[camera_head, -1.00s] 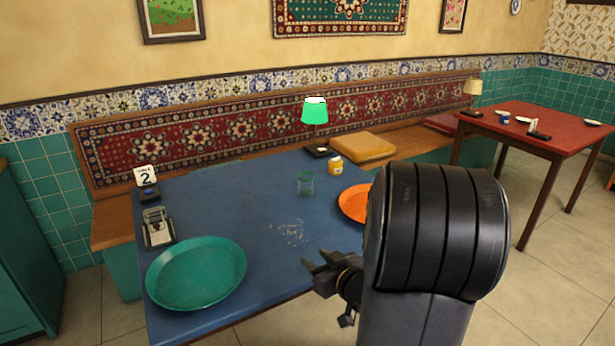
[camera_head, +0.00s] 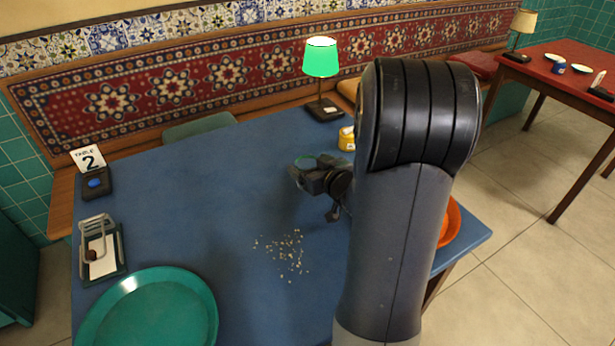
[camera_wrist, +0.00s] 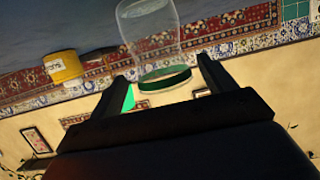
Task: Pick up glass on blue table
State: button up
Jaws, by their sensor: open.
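The glass (camera_head: 305,162) stands on the blue table (camera_head: 190,195). It is clear with a green rim, and in the head view my gripper hides most of it. In the wrist view, which is upside down, the glass (camera_wrist: 150,35) shows just ahead of my fingers, with its green-banded end (camera_wrist: 164,78) between them in the picture. My gripper (camera_head: 300,180) is open, low over the table on the near side of the glass; its fingers also show in the wrist view (camera_wrist: 163,76). I cannot tell whether they touch the glass.
A yellow jar (camera_head: 346,141) stands right of the glass, with a green-shaded lamp (camera_head: 320,62) behind. An orange plate (camera_head: 449,224) is partly hidden by my arm. A teal tray (camera_head: 150,315), bill holder (camera_head: 101,250) and table sign (camera_head: 91,160) are at left. Crumbs (camera_head: 284,252) lie mid-table.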

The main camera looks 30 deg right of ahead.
aim_at(303, 161)
jog(key=x, duration=0.3)
jog(key=shift+w+a+f, duration=0.15)
jog(key=shift+a, duration=0.05)
jog(key=c, duration=1.1)
